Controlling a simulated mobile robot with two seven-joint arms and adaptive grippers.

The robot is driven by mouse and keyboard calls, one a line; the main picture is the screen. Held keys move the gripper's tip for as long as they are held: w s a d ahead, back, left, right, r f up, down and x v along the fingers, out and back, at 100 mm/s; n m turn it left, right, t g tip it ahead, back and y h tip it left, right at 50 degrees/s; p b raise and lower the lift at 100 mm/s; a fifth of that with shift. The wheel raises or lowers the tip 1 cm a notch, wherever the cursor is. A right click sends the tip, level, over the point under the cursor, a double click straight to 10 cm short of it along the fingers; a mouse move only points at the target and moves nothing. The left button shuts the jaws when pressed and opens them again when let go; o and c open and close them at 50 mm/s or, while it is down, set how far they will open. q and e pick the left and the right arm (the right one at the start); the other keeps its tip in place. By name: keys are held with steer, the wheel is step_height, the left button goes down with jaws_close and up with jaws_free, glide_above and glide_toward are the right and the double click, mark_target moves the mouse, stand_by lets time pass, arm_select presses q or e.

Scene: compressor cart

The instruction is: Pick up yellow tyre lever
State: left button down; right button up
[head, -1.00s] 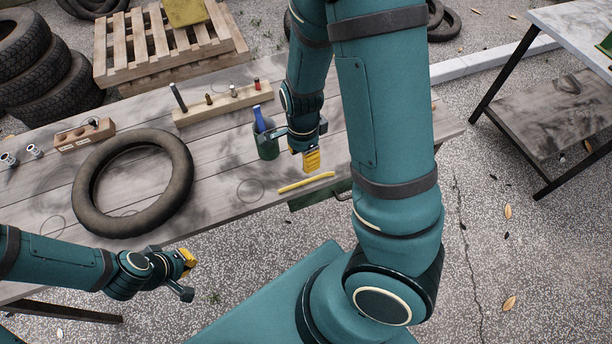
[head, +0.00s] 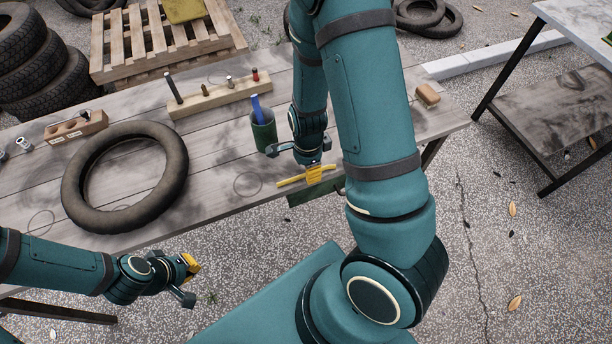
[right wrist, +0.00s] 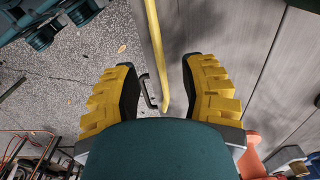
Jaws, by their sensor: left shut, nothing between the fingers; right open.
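The yellow tyre lever (head: 289,182) lies near the front edge of the wooden table, and its middle is partly hidden behind my right gripper (head: 315,175). In the right wrist view the lever (right wrist: 154,40) runs down between the two yellow-padded fingers of my right gripper (right wrist: 158,82), with a gap to each finger. That gripper is open, and I cannot tell its exact height above the table. My left gripper (head: 190,280) is shut and empty, in front of the table at lower left, away from the lever.
A green cup (head: 264,138) with a blue-handled item stands close behind and left of my right gripper. A black tyre (head: 76,195), a peg block (head: 218,97) and a wooden block (head: 76,128) are further left. A brown block (head: 427,96) lies at the right end.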

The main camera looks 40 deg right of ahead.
step_height(320, 180, down, 3)
steer(key=shift+r+b, duration=0.1)
steer(key=shift+b, duration=0.2)
steer(key=shift+c, duration=0.4)
jaws_close()
step_height(320, 180, up, 10)
steer(key=p, duration=0.4)
